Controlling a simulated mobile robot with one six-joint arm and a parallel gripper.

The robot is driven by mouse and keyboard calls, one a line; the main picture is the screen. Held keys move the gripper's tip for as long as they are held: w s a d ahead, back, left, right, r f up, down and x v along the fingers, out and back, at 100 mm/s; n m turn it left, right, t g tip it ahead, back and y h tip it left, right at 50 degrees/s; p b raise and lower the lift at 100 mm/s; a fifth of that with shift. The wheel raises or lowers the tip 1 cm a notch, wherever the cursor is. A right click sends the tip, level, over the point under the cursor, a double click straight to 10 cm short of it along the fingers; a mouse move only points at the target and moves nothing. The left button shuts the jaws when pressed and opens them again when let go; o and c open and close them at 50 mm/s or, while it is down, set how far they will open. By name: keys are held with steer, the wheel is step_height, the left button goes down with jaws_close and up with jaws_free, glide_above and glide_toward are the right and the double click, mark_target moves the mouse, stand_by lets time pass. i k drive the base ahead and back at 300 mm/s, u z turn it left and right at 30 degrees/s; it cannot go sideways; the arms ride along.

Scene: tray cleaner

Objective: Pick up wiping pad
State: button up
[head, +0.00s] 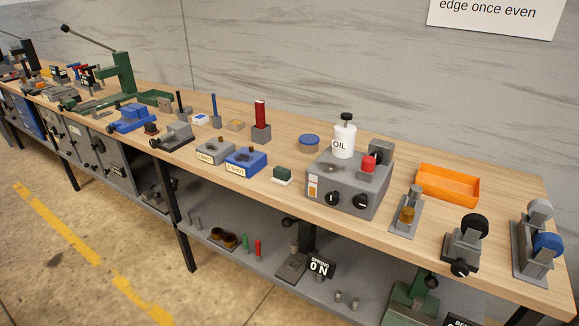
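A small block with a dark green top and a white lower part (282,175) lies on the wooden bench near its front edge. It looks like the wiping pad, though it bears no label that I can read. It stands between a blue labelled block (246,162) on its left and a grey control box (350,190) on its right, apart from both. Its top and front are unobstructed. My gripper is not in this view.
A white oil bottle (344,138) stands on the control box. A blue round tin (309,141) is behind the pad. An orange tray (448,198) and several fixtures are at the right. A lower shelf (215,220) holds more parts. The floor in front is clear.

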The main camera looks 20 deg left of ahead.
mark_target(281, 176)
steer(key=i, duration=0.8)
steer(key=z, duration=0.6)
steer(key=k, duration=0.15)
steer(key=u, duration=2.3)
steer(key=k, duration=0.15)
steer(key=u, duration=1.95)
steer(key=i, duration=0.1)
steer(key=z, duration=0.05)
